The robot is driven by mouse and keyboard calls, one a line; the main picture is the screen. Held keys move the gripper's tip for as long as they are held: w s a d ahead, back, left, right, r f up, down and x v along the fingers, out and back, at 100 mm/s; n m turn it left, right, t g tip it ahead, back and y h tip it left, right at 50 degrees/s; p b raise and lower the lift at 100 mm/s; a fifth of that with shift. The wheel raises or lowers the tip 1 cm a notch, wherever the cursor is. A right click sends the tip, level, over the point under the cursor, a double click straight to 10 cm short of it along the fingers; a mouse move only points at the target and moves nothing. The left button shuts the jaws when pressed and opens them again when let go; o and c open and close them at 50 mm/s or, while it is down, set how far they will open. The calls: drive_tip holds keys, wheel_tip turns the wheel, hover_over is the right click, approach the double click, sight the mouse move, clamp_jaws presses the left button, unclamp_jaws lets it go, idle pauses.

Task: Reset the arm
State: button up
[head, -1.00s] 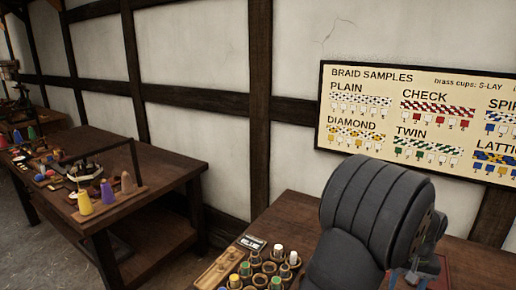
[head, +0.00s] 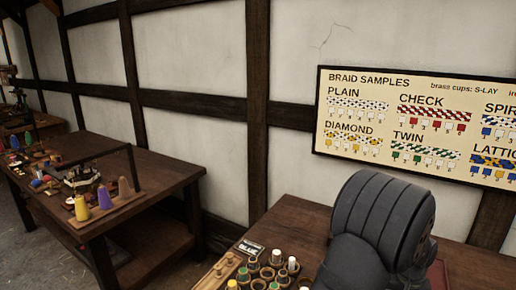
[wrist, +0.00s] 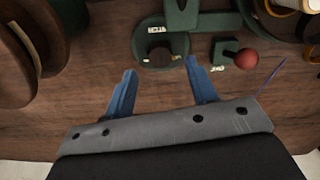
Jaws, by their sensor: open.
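My gripper (wrist: 160,85) shows in the wrist view with its two blue fingers spread apart and nothing between them. It hangs above a dark wooden bench top (wrist: 75,105). Beyond the fingertips is a green metal device with a dark round knob (wrist: 160,57). In the head view my arm's dark grey link fills the lower right, and the gripper itself is out of sight there.
A red ball knob (wrist: 246,58) is right of the fingers; round brown wooden parts (wrist: 35,40) are at left. In the head view, a rack of bobbins (head: 262,272) stands left of my arm. A side table (head: 160,180) holds coloured cones. A braid samples board (head: 420,125) hangs behind.

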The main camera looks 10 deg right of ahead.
wheel_tip(320, 180, down, 4)
drive_tip(key=shift+r, duration=0.1)
drive_tip(key=shift+f, duration=0.3)
drive_tip(key=m, duration=0.9)
drive_tip(key=shift+r, duration=0.1)
wheel_tip(320, 180, up, 9)
drive_tip(key=shift+w, duration=0.1)
idle(1.6)
